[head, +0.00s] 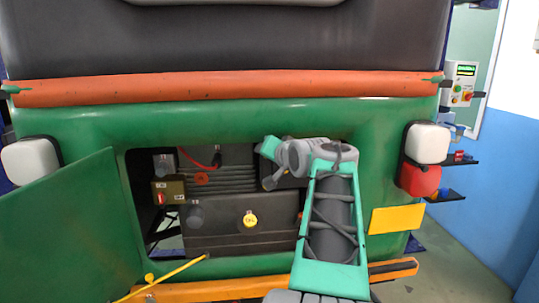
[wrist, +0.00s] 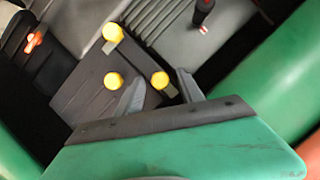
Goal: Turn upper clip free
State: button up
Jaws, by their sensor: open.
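In the wrist view, a dark flat cover (wrist: 92,88) carries three yellow round-headed clips. One clip (wrist: 113,32) is at the upper end, a second clip (wrist: 113,80) is lower left, and a third clip (wrist: 160,80) is lower right. I cannot tell from this tilted view which one is the upper clip. My gripper (wrist: 160,76) is open, with its two grey fingers apart on either side of the lower-right clip. Contact with the clip cannot be made out.
The green rear panel (head: 91,125) surrounds an open engine bay, with a green door (head: 75,230) swung out at left. A yellow oil cap (head: 250,219) and a small box with a red switch (head: 168,191) are inside. A yellow rod (head: 170,274) crosses the lower left.

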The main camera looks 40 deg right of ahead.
jog(key=b+v, duration=0.1)
jog(key=v, duration=0.6)
jog(key=shift+s, duration=0.35)
jog(key=shift+a+r, duration=0.1)
jog(key=w+a+f+n+g+y, duration=0.3)
jog(key=a+f+n+g+y, duration=0.15)
jog(key=a+f, duration=1.4)
jog(key=s+a+f+n+g+p, duration=0.1)
jog(key=s+a+f+n+g, duration=0.4)
jog(key=s+a+f, duration=0.8)
jog(key=shift+a+n+y, duration=0.45)
jog(key=shift+a+n, duration=0.6)
jog(key=shift+a, duration=0.05)
jog(key=shift+s+g, duration=0.1)
jog(key=shift+g, duration=0.15)
